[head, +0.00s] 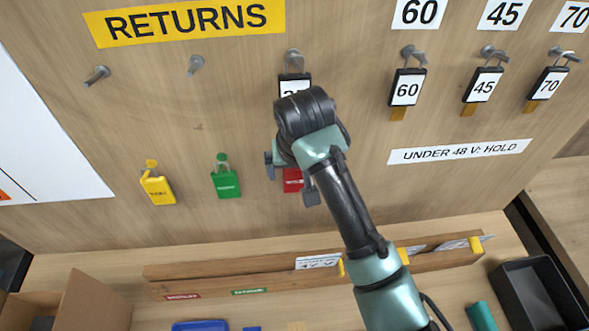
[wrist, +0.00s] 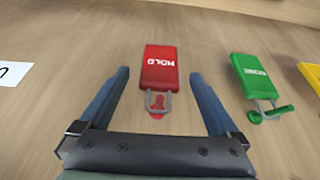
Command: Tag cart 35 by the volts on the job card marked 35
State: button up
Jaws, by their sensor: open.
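A red tag (head: 292,181) hangs on the wooden panel, partly hidden by my arm in the head view. In the wrist view the red tag (wrist: 160,66) reads HOLD, with its metal shackle toward me. My gripper (head: 289,178) is open, its fingers (wrist: 158,76) on either side of the red tag with gaps. A green tag (head: 226,183) and a yellow tag (head: 158,188) hang to the left. A black fob (head: 293,82) above has its number mostly covered. Cards (head: 318,261) on the ledge are too slanted to read. Cart 35 is not identifiable.
Fobs 60 (head: 407,89), 45 (head: 483,87) and 70 (head: 548,86) hang at right, above a strip (head: 460,152) reading UNDER 48 V: HOLD. Two bare hooks are under the RETURNS sign (head: 187,20). A wooden ledge (head: 220,280) runs below; a dark bin (head: 541,292) stands right.

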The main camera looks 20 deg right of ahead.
aim_at(295, 173)
jog(key=shift+p+x, duration=0.3)
jog(key=shift+x, duration=1.6)
grip_shut()
jog(key=shift+r, duration=0.1)
jog(key=shift+r+p, duration=0.35)
jog(key=shift+p, duration=0.2)
jog(key=shift+s, duration=0.1)
jog(key=s+p, duration=0.1)
jog(key=s+a+p, duration=0.1)
jog(key=s, duration=0.1)
jog(key=s+r+p, duration=0.1)
jog(key=shift+s+a, duration=0.15)
jog(key=shift+s, duration=0.1)
